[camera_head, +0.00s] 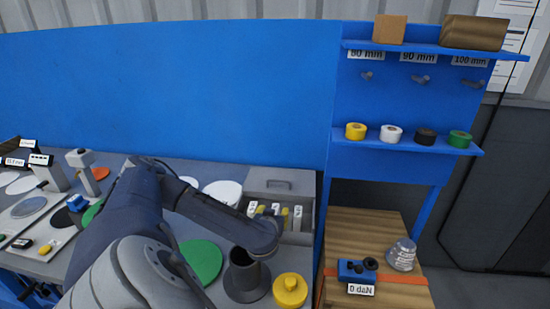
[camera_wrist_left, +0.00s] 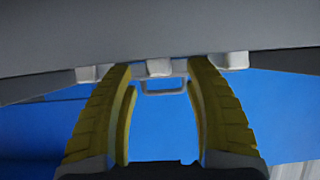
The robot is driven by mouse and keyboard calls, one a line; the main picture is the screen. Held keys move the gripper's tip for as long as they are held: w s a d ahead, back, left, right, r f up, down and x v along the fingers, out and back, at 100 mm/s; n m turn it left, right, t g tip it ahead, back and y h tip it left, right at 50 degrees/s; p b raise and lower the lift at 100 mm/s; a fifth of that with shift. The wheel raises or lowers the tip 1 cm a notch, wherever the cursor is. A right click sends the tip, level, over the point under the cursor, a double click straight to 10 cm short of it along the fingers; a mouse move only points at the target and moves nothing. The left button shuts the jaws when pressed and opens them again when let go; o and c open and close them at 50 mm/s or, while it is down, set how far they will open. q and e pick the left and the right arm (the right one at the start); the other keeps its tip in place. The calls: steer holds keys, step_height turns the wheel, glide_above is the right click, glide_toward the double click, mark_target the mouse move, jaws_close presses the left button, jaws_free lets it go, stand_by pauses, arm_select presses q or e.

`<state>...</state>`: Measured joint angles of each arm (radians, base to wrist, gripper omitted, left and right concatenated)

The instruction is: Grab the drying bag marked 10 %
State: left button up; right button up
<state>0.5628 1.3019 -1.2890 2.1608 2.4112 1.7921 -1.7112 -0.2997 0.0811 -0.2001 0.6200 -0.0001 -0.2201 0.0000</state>
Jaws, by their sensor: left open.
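Three small white drying bags stand in a row in an open grey drawer: a left one (camera_head: 251,209), a middle one (camera_head: 275,208) and a right one (camera_head: 298,214). Their markings are too small to read, so I cannot tell which says 10 %. My left gripper (camera_head: 272,211) is open over the drawer, its yellow fingers around the middle bag's position. In the left wrist view, the fingers (camera_wrist_left: 165,110) are apart, with the middle bag (camera_wrist_left: 158,67) between them near the tips. The other bags show outside the fingers. Whether the fingers touch anything is unclear. My right gripper is out of view.
The drawer (camera_head: 280,186) has a handle at its back. A dark flanged cylinder (camera_head: 247,278) and a yellow round part (camera_head: 290,290) stand in front. A green disc (camera_head: 201,262) lies beside my arm. A blue shelf (camera_head: 408,145) with tape rolls rises at right.

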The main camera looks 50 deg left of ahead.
mark_target(276, 207)
arm_select(q)
steer(key=shift+x, duration=3.45)
steer(key=shift+w+r, duration=0.1)
steer(key=shift+r, duration=0.05)
steer(key=shift+c, duration=0.4)
jaws_close()
